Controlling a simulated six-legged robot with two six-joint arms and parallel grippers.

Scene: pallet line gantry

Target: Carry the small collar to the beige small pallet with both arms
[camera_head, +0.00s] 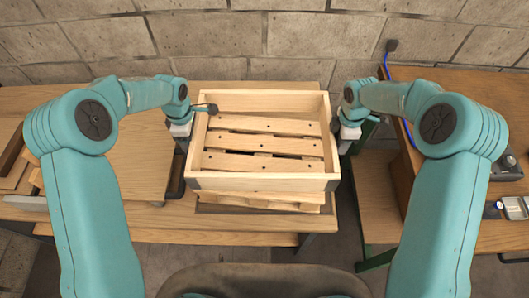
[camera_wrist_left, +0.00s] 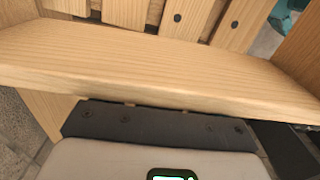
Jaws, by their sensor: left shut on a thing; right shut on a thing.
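The small collar (camera_head: 264,183) is a pale wooden open frame, roughly level, in the middle of the head view. The beige small pallet (camera_head: 263,145) shows its slats through the collar and its front edge below it. I cannot tell whether the collar touches the pallet. My left gripper (camera_head: 199,109) is shut on the collar's left wall, and my right gripper (camera_head: 338,124) is shut on its right wall. In the left wrist view the collar wall (camera_wrist_left: 150,65) crosses above the gripper's dark plate, with pallet slats (camera_wrist_left: 125,12) beyond; the fingertips are hidden.
A wooden table (camera_head: 150,222) lies under and left of the pallet, with boards at far left. A bench (camera_head: 480,92) with a blue cable and small devices stands at right. A block wall (camera_head: 230,35) closes the back. Dark floor shows in front.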

